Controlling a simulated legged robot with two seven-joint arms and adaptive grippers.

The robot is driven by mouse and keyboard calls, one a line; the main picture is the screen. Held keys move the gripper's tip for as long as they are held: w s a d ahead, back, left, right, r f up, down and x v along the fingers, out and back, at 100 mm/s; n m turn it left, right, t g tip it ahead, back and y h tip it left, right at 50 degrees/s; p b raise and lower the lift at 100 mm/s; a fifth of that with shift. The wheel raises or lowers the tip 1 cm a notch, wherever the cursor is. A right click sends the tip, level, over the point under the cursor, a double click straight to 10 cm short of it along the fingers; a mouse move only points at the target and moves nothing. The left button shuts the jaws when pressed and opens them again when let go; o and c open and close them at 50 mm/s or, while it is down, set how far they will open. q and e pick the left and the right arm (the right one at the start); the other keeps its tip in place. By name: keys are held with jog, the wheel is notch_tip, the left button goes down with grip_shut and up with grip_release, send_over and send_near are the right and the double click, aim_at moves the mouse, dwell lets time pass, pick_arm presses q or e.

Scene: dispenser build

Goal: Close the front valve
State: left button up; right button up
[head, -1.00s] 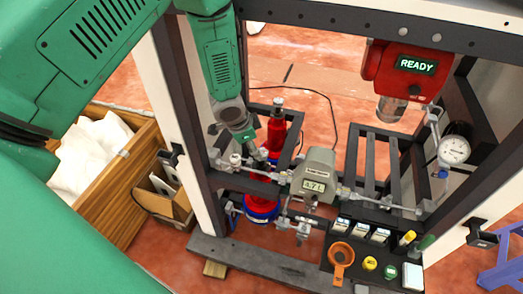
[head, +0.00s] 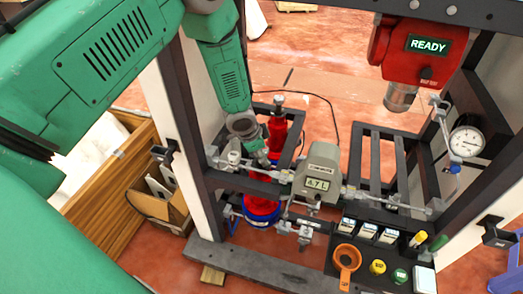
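My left gripper (head: 264,159) reaches down from the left arm to the pipe line on the left of the dark frame, just in front of a red bottle (head: 277,135). Its fingers are small and partly hidden, so I cannot tell whether they touch the line or are open. A metal valve fitting (head: 232,160) sits on the line left of the gripper. Another valve (head: 305,232) hangs below the grey meter (head: 319,172), which reads about 4.7 L. I cannot tell which is the front valve. My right gripper is not in view.
A red unit with a READY display (head: 428,46) hangs at the upper right. A round gauge (head: 466,142) is below it. A wooden crate (head: 110,200) and a cardboard box (head: 158,203) are at the left.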

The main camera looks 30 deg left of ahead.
pick_arm(q)
jog(key=c, duration=1.2)
jog(key=m+p, duration=0.1)
jog(key=p, duration=0.1)
jog(key=m+h+p, duration=0.1)
jog(key=p, duration=0.1)
jog(key=shift+r+m, duration=0.3)
jog(key=shift+f+m+g+p, duration=0.1)
jog(key=shift+m+g+p, duration=0.2)
jog(key=shift+p, duration=0.1)
jog(key=shift+w+a+f, duration=0.1)
jog(key=shift+a+f, duration=0.05)
